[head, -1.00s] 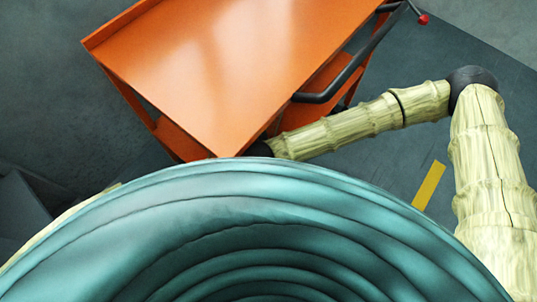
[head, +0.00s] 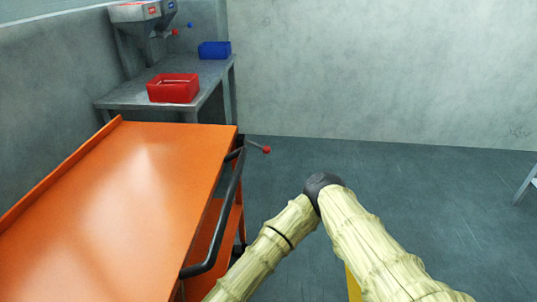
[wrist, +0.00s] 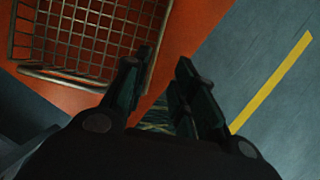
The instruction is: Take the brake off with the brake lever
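The brake lever (head: 257,146) appears to be the short dark lever with a red ball knob. It sticks out at the far right corner of the orange cart (head: 130,190), near the black push handle (head: 217,232). In the head view my arm bends down beside the cart's right side, and its end is out of frame. In the wrist view my gripper (wrist: 164,60) has its two dark fingers apart, with nothing seen held between them. The fingers are over orange and dark floor-like surfaces. The lever is not seen in the wrist view.
A grey table (head: 140,97) behind the cart holds a red bin (head: 173,90) and a blue bin (head: 214,50), with hoppers above. A wire mesh basket (wrist: 85,35) shows in the wrist view. A yellow floor stripe (wrist: 272,83) runs nearby. Floor right of the cart is clear.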

